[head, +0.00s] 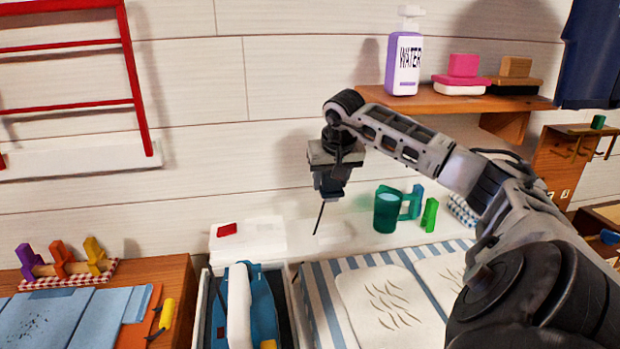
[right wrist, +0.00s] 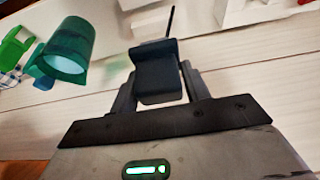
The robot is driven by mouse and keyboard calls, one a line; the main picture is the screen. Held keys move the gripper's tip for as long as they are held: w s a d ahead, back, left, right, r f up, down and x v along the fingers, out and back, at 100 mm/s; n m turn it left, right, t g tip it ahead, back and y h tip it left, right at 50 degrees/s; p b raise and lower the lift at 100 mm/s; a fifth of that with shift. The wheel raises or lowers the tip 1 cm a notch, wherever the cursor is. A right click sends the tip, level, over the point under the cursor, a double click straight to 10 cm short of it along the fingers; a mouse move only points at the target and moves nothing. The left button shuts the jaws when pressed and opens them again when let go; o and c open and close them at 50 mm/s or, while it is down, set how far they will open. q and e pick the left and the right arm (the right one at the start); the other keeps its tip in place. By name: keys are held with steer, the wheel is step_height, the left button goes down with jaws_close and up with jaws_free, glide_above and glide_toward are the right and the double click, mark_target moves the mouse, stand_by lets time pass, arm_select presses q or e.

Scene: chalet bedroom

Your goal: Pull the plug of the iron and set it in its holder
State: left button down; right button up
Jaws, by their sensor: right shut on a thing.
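My right gripper (head: 331,182) hangs in front of the plank wall, above the back of the bench. It is shut on the dark plug (right wrist: 160,78), which sits between its two fingers in the right wrist view. A short thin black piece (head: 319,218) sticks out below the plug; I cannot tell if it is cord. The plug is in the air, apart from the surfaces below. A blue and white thing, apparently the iron (head: 262,305), lies in a grey-white tray at bottom centre. A low white block (head: 335,234) below the gripper may be the holder. My left gripper is out of view.
A white box with a red patch (head: 250,236) stands behind the tray. A teal mug (head: 387,212) and green blocks (head: 429,214) stand right of the gripper. A striped board (head: 328,313) holds pale cloths. A shelf (head: 455,101) with a water bottle is above.

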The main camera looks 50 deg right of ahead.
mark_target(330, 223)
steer(key=shift+s+d+f, duration=0.1)
steer(key=shift+d+f, duration=0.05)
steer(key=shift+d, duration=0.15)
steer(key=shift+f+b, duration=0.75)
steer(key=shift+b, duration=0.15)
steer(key=shift+f+b, duration=0.5)
steer(key=shift+b, duration=0.05)
steer(key=shift+f+b, duration=0.95)
steer(key=shift+f, duration=0.05)
steer(key=shift+f+b, duration=1.7)
steer(key=shift+b, duration=0.05)
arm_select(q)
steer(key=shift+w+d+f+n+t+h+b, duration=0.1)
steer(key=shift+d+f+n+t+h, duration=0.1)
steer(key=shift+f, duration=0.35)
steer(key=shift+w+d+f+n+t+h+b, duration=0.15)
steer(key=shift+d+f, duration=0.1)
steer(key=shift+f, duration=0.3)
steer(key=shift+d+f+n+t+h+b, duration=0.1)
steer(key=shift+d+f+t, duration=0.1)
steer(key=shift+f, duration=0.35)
arm_select(e)
steer(key=shift+f, duration=0.7)
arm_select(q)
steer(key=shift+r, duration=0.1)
arm_select(e)
steer(key=shift+f, duration=0.2)
